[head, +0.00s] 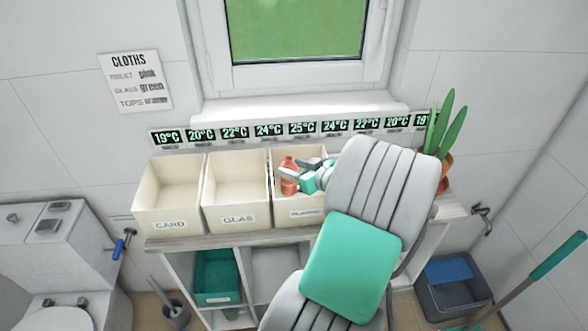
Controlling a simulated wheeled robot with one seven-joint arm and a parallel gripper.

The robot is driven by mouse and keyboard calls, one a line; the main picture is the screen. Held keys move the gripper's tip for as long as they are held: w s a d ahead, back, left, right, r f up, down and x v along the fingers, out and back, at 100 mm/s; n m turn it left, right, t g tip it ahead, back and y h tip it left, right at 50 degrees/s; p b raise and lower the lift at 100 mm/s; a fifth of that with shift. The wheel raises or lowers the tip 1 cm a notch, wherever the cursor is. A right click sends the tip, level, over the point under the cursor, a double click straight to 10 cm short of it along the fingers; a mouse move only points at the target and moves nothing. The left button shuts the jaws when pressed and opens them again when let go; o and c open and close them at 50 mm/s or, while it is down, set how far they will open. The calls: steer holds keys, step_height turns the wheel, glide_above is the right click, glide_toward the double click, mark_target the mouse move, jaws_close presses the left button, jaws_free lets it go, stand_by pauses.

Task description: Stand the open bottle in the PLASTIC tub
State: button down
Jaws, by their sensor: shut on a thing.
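Three cream tubs stand in a row on the shelf top. The left one is labelled CARD (168,225), the middle one GLAS (238,220), and the right one, the plastic tub (302,213), has a partly covered label. An orange-red bottle (289,176) is upright at the plastic tub, within its opening in the picture. My gripper (293,174) is shut on the bottle from the right. Whether the bottle's base touches the tub floor cannot be told. My arm hides the tub's right side. The bottle's top is small, and I cannot tell whether it is open.
A potted plant (444,130) stands at the right end of the shelf. Temperature displays (268,130) line the wall behind the tubs. A green bin (217,275) sits below. A grey bucket (458,285) with a blue cloth stands at the lower right.

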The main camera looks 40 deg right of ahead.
steer(key=shift+f, duration=0.35)
steer(key=c, duration=0.7)
jaws_free()
steer(key=shift+r, duration=0.15)
steer(key=shift+s+r, duration=0.1)
steer(key=shift+s, duration=0.1)
steer(key=b+v, duration=0.2)
steer(key=v, duration=0.9)
steer(key=shift+s+r+b, duration=0.1)
steer(key=shift+s+b, duration=0.2)
